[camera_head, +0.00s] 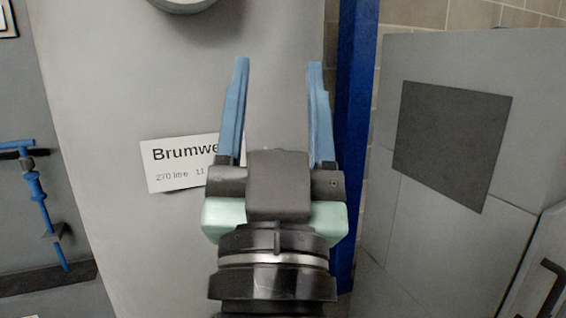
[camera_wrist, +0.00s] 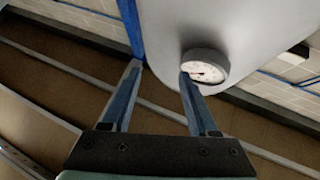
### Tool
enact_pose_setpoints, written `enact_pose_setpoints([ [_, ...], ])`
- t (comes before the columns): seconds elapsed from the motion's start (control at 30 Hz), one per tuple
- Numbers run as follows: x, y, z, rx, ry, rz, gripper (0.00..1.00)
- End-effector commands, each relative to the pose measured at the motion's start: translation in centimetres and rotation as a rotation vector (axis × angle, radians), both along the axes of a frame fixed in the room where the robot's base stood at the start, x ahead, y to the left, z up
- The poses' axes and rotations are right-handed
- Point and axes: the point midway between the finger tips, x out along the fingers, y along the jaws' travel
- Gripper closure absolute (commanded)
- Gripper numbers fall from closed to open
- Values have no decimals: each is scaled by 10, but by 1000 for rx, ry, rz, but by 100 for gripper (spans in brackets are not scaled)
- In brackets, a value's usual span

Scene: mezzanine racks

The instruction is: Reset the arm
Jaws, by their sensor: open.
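My gripper (camera_head: 279,62) has two blue fingers spread apart with nothing between them. In the head view it points up the picture, in front of a large pale grey tank (camera_head: 100,60). In the wrist view my gripper (camera_wrist: 160,70) is also open and empty. A round white-faced gauge (camera_wrist: 207,71) on the pale tank (camera_wrist: 220,25) shows beyond the right fingertip. I cannot tell how far apart the fingertip and gauge are.
A white label (camera_head: 176,163) reading "Brumwe..." is partly hidden behind my gripper. A blue post (camera_head: 356,90) stands right of it. A grey cabinet (camera_head: 450,235) with a dark panel (camera_head: 452,145) stands at right.

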Motion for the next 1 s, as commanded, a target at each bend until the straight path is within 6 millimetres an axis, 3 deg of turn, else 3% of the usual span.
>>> enact_pose_setpoints([
  [0.03,-21,-4,26,-20,-55,-20,40],
  [0.13,-58,-6,64,-73,-138,-56,40],
  [0.47,-50,-4,154,-67,-116,-47,40],
  [0.8,-50,-4,256,-66,-114,-45,40],
  [1.0,-49,-3,291,-66,-114,-45,40],
])
